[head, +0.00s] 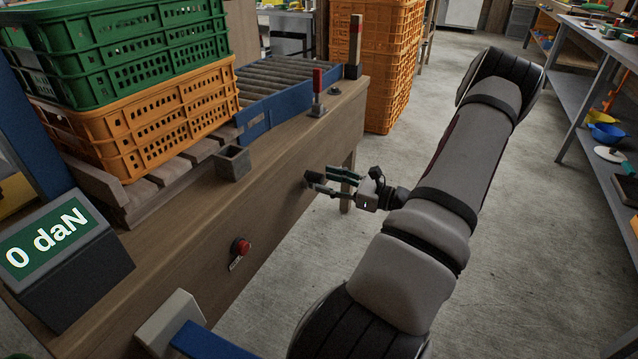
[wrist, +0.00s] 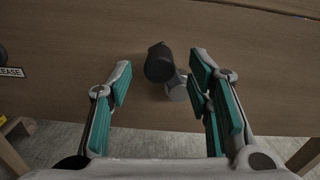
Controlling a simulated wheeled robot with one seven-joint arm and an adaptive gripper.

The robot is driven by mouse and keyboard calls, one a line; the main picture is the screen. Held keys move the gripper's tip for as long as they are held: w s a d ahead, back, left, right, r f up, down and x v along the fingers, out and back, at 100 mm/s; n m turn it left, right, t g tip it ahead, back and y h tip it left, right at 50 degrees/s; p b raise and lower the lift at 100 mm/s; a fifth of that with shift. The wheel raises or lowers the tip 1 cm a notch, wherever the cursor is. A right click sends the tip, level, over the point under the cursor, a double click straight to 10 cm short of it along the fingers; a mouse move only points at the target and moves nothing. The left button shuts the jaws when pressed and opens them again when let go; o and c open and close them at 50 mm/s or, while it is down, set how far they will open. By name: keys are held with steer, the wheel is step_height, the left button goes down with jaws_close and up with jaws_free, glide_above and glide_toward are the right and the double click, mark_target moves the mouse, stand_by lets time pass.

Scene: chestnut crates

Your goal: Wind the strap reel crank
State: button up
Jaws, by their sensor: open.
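The crank shows in the wrist view as a dark cylindrical knob (wrist: 159,63) with a grey metal part (wrist: 177,88) beside it, against the wooden side of the bench. In the head view the dark knob (head: 312,177) stands out from the bench side, just left of my fingertips. My gripper (head: 337,183) is open and empty. In the wrist view the knob lies between the two teal-padded fingers, near their tips and closer to the right one. I cannot tell whether that finger touches it. The reel and strap are not visible.
A display (head: 58,250) reads "0 daN". A red button (head: 240,246) with a label is on the bench side (head: 200,262). Orange (head: 165,118) and green (head: 120,45) crates stand on the bench near a red-handled lever (head: 317,95). Shelves (head: 590,75) stand right; the floor between is clear.

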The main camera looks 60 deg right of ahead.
mark_target(323, 180)
steer(key=shift+w+a+b, duration=0.2)
steer(key=shift+w+b, duration=0.15)
steer(key=shift+w, duration=1.35)
jaws_close()
